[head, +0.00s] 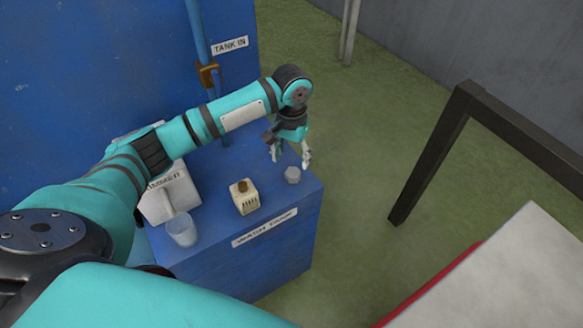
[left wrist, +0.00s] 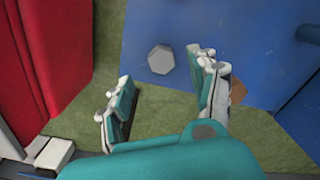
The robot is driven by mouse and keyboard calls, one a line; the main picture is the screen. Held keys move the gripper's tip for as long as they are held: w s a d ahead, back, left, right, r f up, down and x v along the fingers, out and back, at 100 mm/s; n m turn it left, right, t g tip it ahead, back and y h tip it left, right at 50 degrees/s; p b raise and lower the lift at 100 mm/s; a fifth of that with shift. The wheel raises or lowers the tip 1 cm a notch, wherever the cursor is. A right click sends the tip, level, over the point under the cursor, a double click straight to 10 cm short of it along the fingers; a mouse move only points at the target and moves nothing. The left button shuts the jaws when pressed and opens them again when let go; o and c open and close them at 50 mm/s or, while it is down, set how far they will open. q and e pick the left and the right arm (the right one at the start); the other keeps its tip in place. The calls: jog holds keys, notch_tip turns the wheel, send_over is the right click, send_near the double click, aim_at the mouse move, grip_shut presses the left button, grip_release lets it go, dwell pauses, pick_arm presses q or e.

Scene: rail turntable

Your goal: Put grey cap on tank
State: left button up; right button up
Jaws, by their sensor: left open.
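The grey cap (head: 292,174) is a small hexagonal piece on the front right of the blue box top (head: 222,180). My left gripper (head: 288,153) is open and empty, just behind and above the cap in the head view. In the left wrist view the cap (left wrist: 160,60) lies beyond the open fingers (left wrist: 163,92), apart from them. A brown round patch (left wrist: 238,92) on the blue surface is partly hidden by a finger. The label on the box front (head: 265,228) seems to read "WATCH TANK". My right gripper is out of view.
A cream block with a brown top (head: 244,197), a clear cup (head: 182,229) and a pale labelled box (head: 168,196) stand left of the cap. A blue pipe with a brown fitting (head: 208,75) runs down behind, near the "TANK IN" label. A dark frame (head: 440,150) stands right.

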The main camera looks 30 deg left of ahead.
pick_arm(q)
jog(key=shift+r, duration=2.3)
